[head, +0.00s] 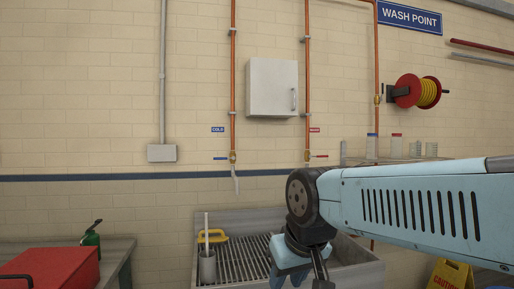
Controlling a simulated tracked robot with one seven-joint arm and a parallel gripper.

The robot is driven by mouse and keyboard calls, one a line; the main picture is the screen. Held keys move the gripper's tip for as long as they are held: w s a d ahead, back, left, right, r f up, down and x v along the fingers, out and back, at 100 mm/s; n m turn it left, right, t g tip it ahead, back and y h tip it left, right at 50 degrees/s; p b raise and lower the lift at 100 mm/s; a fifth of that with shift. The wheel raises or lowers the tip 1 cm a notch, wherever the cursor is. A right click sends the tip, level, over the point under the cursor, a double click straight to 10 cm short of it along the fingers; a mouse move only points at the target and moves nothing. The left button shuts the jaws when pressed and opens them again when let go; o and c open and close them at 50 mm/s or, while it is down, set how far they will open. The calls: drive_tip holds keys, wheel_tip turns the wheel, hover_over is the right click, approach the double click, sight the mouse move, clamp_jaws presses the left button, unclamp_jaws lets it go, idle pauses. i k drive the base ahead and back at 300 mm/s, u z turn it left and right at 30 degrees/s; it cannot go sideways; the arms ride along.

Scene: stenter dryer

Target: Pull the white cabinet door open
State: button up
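The white cabinet (258,88) hangs on the tiled wall between two copper pipes, above the sink. Its door looks shut and flush, with a small vertical metal handle (293,99) on the right side. My arm reaches in from the right and bends down at a dark joint. My gripper (318,280) is at the bottom of the view, in front of the sink and well below the cabinet, apart from it. Its fingertips are cut off or hidden, so I cannot tell its opening.
A bench with a red box (58,267) and green can (91,236) is at left. A hose reel (408,91) and shelf of jars are right. The wall around the cabinet's front is clear.

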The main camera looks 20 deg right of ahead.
sight(274, 88)
drive_tip(key=z, duration=0.15)
drive_tip(key=i, duration=1.1)
drive_tip(key=z, duration=0.3)
drive_tip(key=i, duration=0.25)
drive_tip(key=u, duration=0.15)
drive_tip(key=k, duration=0.85)
drive_tip(key=z, duration=0.2)
drive_tip(key=i, duration=0.85)
drive_tip(key=u, duration=0.15)
